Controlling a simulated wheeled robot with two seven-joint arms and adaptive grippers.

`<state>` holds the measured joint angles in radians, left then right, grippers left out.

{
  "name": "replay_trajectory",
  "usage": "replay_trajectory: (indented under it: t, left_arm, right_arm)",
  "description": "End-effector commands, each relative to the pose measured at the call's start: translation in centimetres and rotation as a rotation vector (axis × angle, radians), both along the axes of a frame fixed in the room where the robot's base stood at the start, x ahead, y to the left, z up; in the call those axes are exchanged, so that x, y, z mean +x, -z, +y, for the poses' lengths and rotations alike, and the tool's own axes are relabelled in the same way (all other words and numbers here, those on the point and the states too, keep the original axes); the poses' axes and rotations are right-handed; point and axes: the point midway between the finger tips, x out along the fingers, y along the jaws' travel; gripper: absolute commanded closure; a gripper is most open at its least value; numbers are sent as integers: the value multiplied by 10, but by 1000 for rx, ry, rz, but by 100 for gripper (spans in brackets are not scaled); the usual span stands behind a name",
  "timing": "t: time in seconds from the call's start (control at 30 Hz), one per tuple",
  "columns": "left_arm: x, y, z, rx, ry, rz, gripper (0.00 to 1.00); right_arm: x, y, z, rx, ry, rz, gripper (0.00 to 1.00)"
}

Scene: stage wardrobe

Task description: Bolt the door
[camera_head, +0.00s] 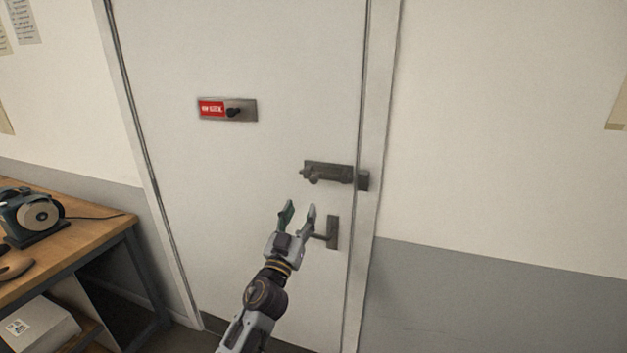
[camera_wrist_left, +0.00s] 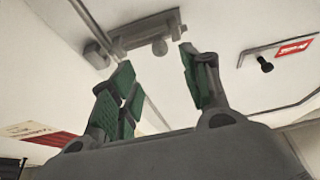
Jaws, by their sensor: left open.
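The white door (camera_head: 240,60) stands closed in its frame. A dark grey slide bolt (camera_head: 329,173) is mounted on it near the right edge, with a small knob (camera_head: 311,178) toward its left end. Its keeper (camera_head: 363,181) is on the door frame. I cannot tell whether the rod sits in the keeper. My left gripper (camera_head: 300,209) is open and empty, below and left of the bolt in the head view. In the left wrist view, the bolt (camera_wrist_left: 148,31) and its knob (camera_wrist_left: 159,46) show beyond the green-padded fingers (camera_wrist_left: 158,78), apart from them. My right gripper is not in view.
A lever handle (camera_head: 332,233) is just right of my left gripper, below the bolt. A red-labelled plate with a black knob (camera_head: 228,109) is higher on the door. A wooden workbench (camera_head: 85,232) with a grinder (camera_head: 35,217) stands left.

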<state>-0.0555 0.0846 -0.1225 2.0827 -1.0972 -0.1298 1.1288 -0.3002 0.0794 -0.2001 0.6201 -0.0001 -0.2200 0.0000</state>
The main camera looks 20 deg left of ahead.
Motion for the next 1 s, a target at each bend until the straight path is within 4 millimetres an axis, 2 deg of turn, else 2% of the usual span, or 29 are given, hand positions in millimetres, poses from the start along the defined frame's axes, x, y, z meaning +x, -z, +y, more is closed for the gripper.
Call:
replay_trajectory:
  t: [1.0]
  left_arm:
    - [80, -35, -3, 0, 0, -1, 53]
  right_arm:
    - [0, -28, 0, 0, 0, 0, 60]
